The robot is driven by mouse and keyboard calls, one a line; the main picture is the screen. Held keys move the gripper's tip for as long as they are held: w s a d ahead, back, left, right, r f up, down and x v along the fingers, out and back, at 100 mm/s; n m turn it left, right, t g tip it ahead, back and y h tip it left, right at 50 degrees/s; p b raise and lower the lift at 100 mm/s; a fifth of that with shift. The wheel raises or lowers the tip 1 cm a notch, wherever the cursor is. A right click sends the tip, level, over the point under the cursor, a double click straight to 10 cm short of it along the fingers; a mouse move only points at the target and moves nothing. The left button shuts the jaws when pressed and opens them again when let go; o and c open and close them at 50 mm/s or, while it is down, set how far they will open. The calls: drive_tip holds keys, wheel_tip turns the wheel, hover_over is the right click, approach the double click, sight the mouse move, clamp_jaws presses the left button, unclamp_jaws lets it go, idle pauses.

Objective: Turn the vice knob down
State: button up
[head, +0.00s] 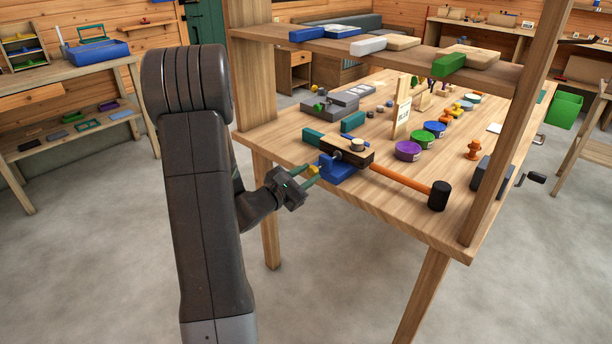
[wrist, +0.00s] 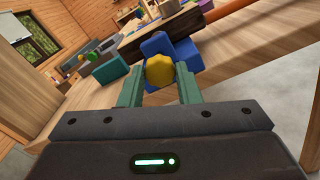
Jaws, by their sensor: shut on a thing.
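The vice is a blue body (head: 338,170) at the near left edge of the workbench, with a wooden block and a dark part on top. It also shows in the wrist view (wrist: 166,46). Its yellow knob (head: 313,170) faces my arm. In the wrist view the faceted knob (wrist: 159,71) sits between the two green fingers. My gripper (head: 310,174) is shut on the knob, and the fingertips flank it left and right in the wrist view (wrist: 159,82). The fingers hide part of the knob in the head view.
A mallet with an orange handle (head: 400,179) and black head (head: 439,195) lies right of the vice. Paint pots (head: 408,151) stand behind it. A wooden shelf (head: 380,57) on posts rises above the bench. The floor left of the bench is clear.

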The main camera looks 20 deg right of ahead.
drive_tip(key=shift+f+m, duration=0.2)
drive_tip(key=shift+m, duration=0.1)
drive_tip(key=o, duration=0.8)
drive_tip(key=shift+a+r, duration=0.1)
drive_tip(key=shift+r+b, duration=0.2)
drive_tip(key=shift+b, duration=0.65)
